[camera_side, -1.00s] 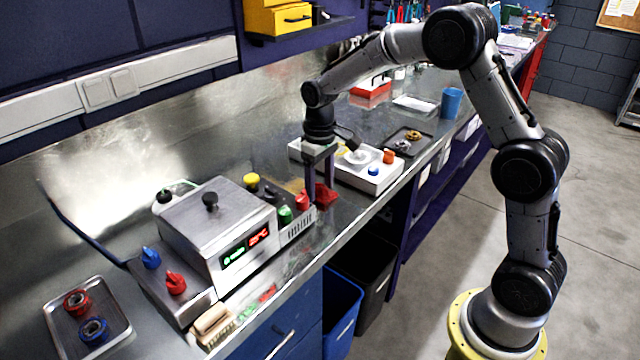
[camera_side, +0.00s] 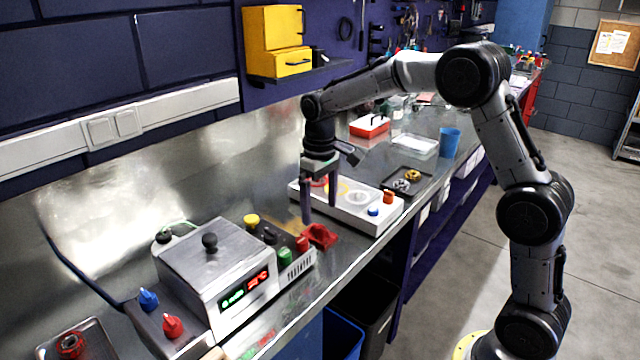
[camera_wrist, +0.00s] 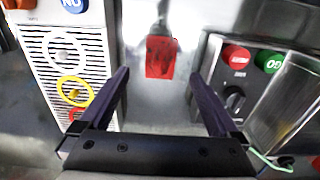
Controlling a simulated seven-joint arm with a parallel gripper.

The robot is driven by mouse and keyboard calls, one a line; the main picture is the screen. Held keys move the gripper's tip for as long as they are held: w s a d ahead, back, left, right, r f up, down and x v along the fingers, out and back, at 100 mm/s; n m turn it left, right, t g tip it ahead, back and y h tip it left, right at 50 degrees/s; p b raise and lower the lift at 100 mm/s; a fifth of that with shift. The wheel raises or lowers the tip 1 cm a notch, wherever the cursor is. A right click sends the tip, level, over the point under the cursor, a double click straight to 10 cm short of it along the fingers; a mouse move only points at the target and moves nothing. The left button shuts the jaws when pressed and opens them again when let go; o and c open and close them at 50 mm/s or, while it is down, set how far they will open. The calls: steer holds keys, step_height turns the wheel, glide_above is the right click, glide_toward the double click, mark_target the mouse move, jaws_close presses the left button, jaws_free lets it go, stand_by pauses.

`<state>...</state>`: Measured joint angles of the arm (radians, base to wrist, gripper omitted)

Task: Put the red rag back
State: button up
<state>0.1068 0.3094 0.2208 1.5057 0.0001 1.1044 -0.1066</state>
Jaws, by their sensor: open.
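The red rag (camera_side: 321,236) lies crumpled on the steel bench, between the heater box's right end and the white control box. In the wrist view, the rag (camera_wrist: 160,57) is a small red patch ahead of my fingers, centred between them. My gripper (camera_side: 320,211) is open and points down, above the rag and apart from it. Its two dark fingers (camera_wrist: 160,75) are spread with nothing between their tips.
The heater box (camera_side: 215,265), with coloured knobs and a display, stands left of the rag. The white control box (camera_side: 350,205) stands close on the right. A yellow cabinet (camera_side: 272,40) hangs on the wall. The bench's front edge is near the rag.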

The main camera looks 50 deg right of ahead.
mark_target(320, 227)
step_height(320, 227, up, 6)
steer(key=shift+r, duration=0.25)
steer(key=s+a+r+t, duration=0.2)
steer(key=s+r, duration=0.3)
steer(key=s, duration=0.3)
steer(key=s+a+f+t, duration=0.1)
steer(key=s+f, duration=0.1)
steer(key=s, duration=0.8)
steer(key=s+a+f+t, duration=0.1)
steer(key=s+f+t, duration=0.1)
steer(key=s, duration=0.8)
steer(key=shift+a+t, duration=0.3)
steer(key=shift+a, duration=0.1)
